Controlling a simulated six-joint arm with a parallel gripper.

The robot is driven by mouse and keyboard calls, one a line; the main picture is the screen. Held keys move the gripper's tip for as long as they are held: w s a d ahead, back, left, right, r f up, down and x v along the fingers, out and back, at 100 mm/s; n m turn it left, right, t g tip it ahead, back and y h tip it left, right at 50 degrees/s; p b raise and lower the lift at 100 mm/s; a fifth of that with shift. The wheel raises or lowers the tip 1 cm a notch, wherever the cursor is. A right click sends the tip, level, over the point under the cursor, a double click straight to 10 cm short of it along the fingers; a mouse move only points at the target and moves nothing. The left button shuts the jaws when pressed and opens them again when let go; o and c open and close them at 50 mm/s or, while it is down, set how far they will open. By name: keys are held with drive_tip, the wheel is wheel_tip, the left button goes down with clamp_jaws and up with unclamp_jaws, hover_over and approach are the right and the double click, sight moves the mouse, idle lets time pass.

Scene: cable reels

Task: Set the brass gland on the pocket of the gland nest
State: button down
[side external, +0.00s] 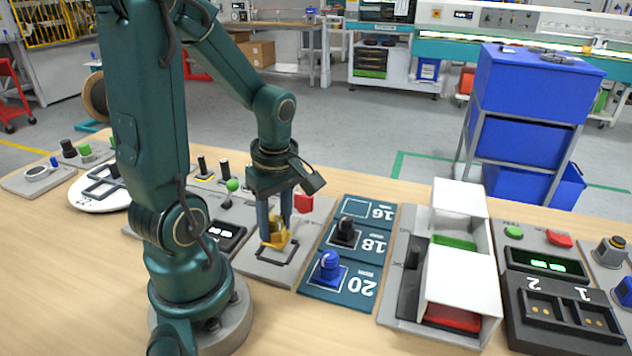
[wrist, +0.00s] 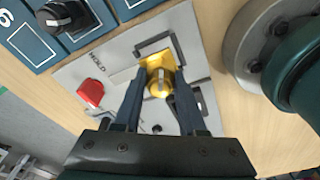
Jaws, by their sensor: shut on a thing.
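The brass gland (side external: 275,238) is yellow with a square base and a round top. My gripper (side external: 274,226) is shut on it, with one finger on each side. The gland also shows between the fingertips in the wrist view (wrist: 158,76). A grey plate marked HOLD (wrist: 112,71) lies below and carries a black square frame (side external: 262,255), which looks like the pocket of the gland nest. The gland partly covers this frame in both views. I cannot tell whether its base touches the plate.
A red part (side external: 303,203) stands on the grey plate. To its right is a teal board (side external: 338,297) marked 16, 18 and 20, with a black knobbed part (side external: 346,231) and a blue one (side external: 328,266). Further right is a white box (side external: 461,274) with green and red compartments.

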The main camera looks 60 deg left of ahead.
drive_tip(key=shift+f, duration=0.35)
drive_tip(key=shift+f, duration=0.1)
drive_tip(key=shift+f, duration=0.8)
drive_tip(key=shift+c, duration=2)
unclamp_jaws()
wheel_tip(320, 180, up, 7)
drive_tip(key=shift+w+f, duration=0.1)
drive_tip(key=shift+r, duration=0.6)
